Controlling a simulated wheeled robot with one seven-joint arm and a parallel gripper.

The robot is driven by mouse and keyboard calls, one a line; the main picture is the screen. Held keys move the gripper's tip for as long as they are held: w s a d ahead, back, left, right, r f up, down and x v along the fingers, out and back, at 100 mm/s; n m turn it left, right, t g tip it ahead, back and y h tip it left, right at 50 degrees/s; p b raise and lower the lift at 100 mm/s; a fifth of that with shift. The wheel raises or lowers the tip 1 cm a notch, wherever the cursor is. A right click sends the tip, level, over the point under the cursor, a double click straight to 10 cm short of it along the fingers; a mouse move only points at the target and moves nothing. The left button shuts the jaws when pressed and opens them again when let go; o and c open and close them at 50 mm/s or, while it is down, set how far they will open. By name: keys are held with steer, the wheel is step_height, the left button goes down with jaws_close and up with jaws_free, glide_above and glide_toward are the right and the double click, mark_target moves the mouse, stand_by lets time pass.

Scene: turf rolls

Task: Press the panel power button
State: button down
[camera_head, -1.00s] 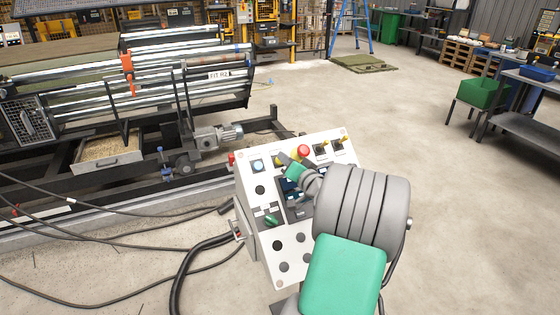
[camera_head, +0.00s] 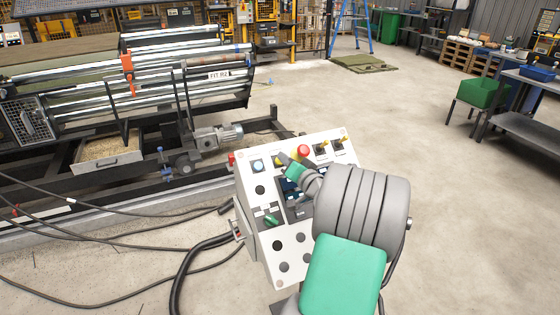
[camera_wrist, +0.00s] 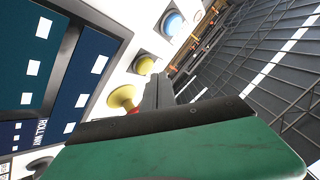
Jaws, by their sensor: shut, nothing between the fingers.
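The white control panel (camera_head: 287,245) stands tilted in front of me. A pale blue button (camera_head: 257,166) sits at its upper left; it also shows in the wrist view (camera_wrist: 172,23). No label shows which button is the power button. My gripper (camera_head: 283,159) is shut and empty over the panel's upper part, right of the blue button and left of the red mushroom button (camera_head: 303,151). In the wrist view its fingertips (camera_wrist: 158,78) are close to a yellow button (camera_wrist: 145,64) and apart from the blue one. I cannot tell whether they touch the panel.
A dark screen (camera_wrist: 75,75) lies left of the fingers in the wrist view. A green knob (camera_head: 271,221) and several black buttons are lower on the panel. A roller machine (camera_head: 150,75) stands behind left. Cables (camera_head: 185,262) lie on the floor.

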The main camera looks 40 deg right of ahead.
steer(key=shift+f, duration=0.15)
steer(key=shift+w+f+b, duration=0.2)
steer(key=shift+w+b, duration=0.05)
steer(key=shift+b, duration=0.25)
steer(key=shift+w+d+f+b, duration=0.1)
steer(key=shift+w+f+b, duration=0.15)
steer(key=shift+f+b, duration=0.15)
stand_by(0.4)
steer(key=shift+r, duration=0.1)
steer(key=shift+s+r, duration=0.45)
steer(key=shift+r, duration=0.15)
steer(key=shift+s+a+r+p, duration=0.3)
steer(key=shift+s+r+p, duration=0.2)
steer(key=shift+s+r, duration=0.4)
steer(key=shift+s+a+r+p, duration=0.3)
steer(key=shift+s+r+p, duration=0.25)
steer(key=shift+r, duration=0.45)
steer(key=shift+s, duration=0.1)
